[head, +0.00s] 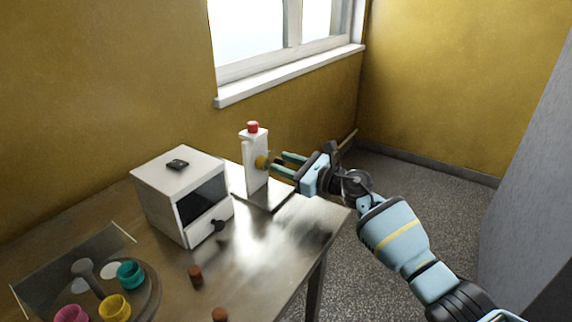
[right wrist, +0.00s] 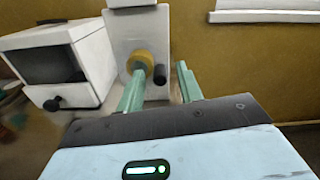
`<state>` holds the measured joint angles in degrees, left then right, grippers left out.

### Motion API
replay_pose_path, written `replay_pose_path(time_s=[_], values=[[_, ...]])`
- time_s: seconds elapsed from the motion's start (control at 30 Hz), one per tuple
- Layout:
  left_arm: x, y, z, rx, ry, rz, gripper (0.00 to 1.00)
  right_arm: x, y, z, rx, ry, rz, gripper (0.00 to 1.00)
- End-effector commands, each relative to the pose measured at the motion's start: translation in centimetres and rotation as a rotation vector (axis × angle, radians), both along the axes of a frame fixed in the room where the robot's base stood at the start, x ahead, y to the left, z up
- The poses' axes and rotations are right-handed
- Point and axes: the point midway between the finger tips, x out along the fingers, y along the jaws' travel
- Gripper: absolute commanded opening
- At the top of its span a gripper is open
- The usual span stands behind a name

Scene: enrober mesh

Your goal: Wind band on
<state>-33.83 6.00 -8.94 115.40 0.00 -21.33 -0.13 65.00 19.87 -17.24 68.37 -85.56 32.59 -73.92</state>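A white upright machine (head: 257,175) with a red button (head: 252,127) on top stands on a dark base plate near the table's far end. It also shows in the right wrist view (right wrist: 122,40). A yellow hub (right wrist: 141,62) sticks out from its face, with a black crank knob (right wrist: 160,75) beside it. My right gripper (head: 281,164) points at this face. Its two green fingers are apart, and in the right wrist view the knob appears in the gap between them. I cannot tell whether they touch it. My left gripper is not in view.
A white box (head: 172,185) with a dark window and black knob stands left of the machine on the metal table (head: 262,250). A round tray (head: 150,300) with coloured cups (head: 131,273) is at lower left. Two brown pieces (head: 195,275) lie near the front. A window sill is behind.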

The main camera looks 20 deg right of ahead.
Motion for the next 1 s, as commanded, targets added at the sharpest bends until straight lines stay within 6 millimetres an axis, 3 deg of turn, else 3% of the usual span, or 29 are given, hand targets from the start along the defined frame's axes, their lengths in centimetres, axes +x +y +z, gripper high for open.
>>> replay_pose_path(time_s=[0.1, 0.4, 0.77, 1.0], values=[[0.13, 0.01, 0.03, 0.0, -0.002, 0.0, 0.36, -0.01, -0.01, 0.0, 0.0, 0.0, 0.0, 0.36], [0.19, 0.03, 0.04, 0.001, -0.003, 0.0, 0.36, -0.03, -0.01, -0.01, 0.0, 0.0, 0.0, 0.0], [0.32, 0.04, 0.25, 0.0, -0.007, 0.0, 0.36, -0.03, -0.02, -0.09, 0.032, 0.026, 0.0, 0.0], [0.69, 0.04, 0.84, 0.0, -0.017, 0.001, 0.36, -0.05, 0.03, -0.4, 0.145, 0.114, 0.001, 0.0]])
